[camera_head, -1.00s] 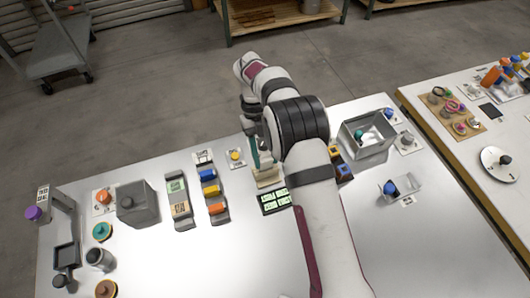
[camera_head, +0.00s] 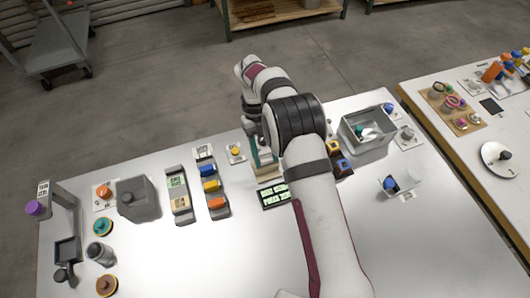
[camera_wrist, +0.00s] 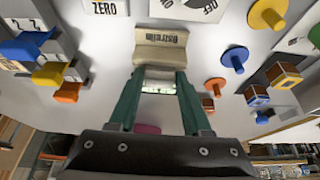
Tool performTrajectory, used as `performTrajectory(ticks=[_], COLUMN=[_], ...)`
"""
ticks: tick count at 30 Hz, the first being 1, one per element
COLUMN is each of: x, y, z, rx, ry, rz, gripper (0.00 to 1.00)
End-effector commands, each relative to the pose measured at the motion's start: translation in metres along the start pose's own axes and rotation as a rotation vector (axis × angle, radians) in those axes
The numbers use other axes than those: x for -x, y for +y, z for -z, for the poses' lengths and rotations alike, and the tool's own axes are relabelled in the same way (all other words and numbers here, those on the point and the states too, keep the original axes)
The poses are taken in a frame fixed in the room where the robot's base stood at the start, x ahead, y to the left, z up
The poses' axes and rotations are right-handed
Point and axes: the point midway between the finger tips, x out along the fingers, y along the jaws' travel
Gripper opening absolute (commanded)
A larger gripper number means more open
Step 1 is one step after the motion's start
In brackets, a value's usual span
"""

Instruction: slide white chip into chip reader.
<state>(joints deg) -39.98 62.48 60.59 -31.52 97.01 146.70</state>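In the wrist view my gripper (camera_wrist: 160,76) has two dark green fingers standing apart, with a gap visible between them. Their tips reach a beige block (camera_wrist: 162,48) with dark lettering, which may be the chip reader. In the head view my gripper (camera_head: 258,160) points down at this beige block (camera_head: 268,171) on the white table. The arm hides part of it. I cannot make out the white chip. A pale strip shows between the fingertips, and I cannot tell whether it is a held chip or part of the block.
A black display (camera_head: 275,195) with light green text lies in front of the block. A tray (camera_head: 216,208) with blue, yellow and orange pieces stands to the left. A grey bin (camera_head: 368,148) stands to the right. The table's front middle (camera_head: 215,260) is clear.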

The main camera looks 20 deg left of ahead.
Motion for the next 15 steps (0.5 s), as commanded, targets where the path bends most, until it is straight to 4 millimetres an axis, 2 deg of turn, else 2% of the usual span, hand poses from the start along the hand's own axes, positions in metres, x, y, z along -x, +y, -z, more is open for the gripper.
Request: performTrajectory(ticks=[1, 3, 10, 13, 15], x=[-0.001, -0.001, 0.000, 0.015, 0.032], y=[0.001, 0.002, 0.003, 0.002, 0.002], z=[0.000, 0.000, 0.000, -0.001, -0.001], rx=[0.001, 0.001, 0.001, 0.002, 0.001], ry=[0.001, 0.002, 0.003, -0.001, -0.003], rz=[-0.003, -0.003, -0.005, -0.002, -0.002], gripper=[0.69, 0.79, 0.79, 0.79, 0.79])
